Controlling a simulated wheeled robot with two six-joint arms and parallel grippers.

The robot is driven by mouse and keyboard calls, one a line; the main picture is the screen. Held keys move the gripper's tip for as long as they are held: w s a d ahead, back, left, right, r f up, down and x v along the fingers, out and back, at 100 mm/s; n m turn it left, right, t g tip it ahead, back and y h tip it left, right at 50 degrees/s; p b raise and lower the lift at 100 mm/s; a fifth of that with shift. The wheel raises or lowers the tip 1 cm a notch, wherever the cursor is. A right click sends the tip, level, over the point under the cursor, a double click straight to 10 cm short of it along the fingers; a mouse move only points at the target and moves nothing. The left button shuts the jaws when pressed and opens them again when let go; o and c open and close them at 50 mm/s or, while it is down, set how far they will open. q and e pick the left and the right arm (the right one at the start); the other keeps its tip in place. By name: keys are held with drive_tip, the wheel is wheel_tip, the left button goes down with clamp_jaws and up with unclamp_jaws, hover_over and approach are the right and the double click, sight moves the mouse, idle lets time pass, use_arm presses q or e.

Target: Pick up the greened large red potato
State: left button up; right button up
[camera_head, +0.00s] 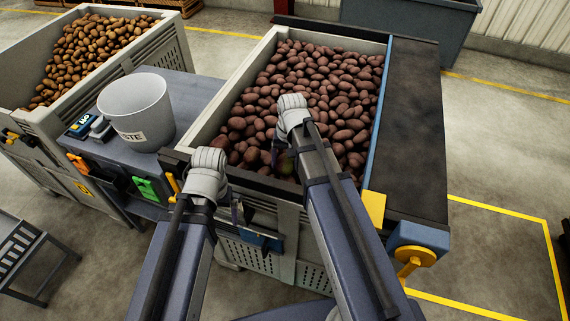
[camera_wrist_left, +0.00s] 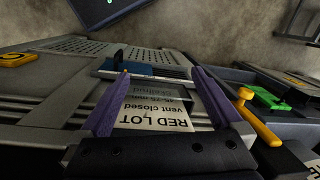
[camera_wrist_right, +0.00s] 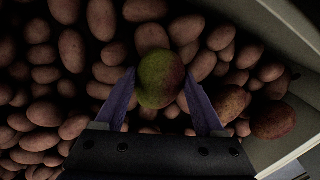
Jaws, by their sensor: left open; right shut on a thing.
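The greened red potato (camera_wrist_right: 158,78), green on its left and reddish on its right, lies between the fingers of my right gripper (camera_wrist_right: 160,90) in the right wrist view. The gripper is shut on it, above or among the red potatoes; I cannot tell if it is clear of them. In the head view the greened potato (camera_head: 286,166) shows only partly, near the front wall of the red potato crate (camera_head: 224,112). My left gripper (camera_wrist_left: 160,74) is open and empty in front of the crate's outer front side, by a label reading RED LOT (camera_wrist_left: 152,117).
A white waste bucket (camera_head: 137,112) stands on a grey bench left of the crate. A crate of brown potatoes (camera_head: 181,45) is farther left. A dark belt (camera_head: 418,130) runs along the crate's right side. An orange handle (camera_head: 83,164) and green item (camera_head: 147,188) are at the bench's front.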

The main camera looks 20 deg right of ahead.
sight(285, 160)
drive_tip(key=shift+c, duration=0.4)
drive_tip(key=shift+r, duration=0.1)
wheel_tip(285, 160, up, 10)
drive_tip(key=p, duration=1)
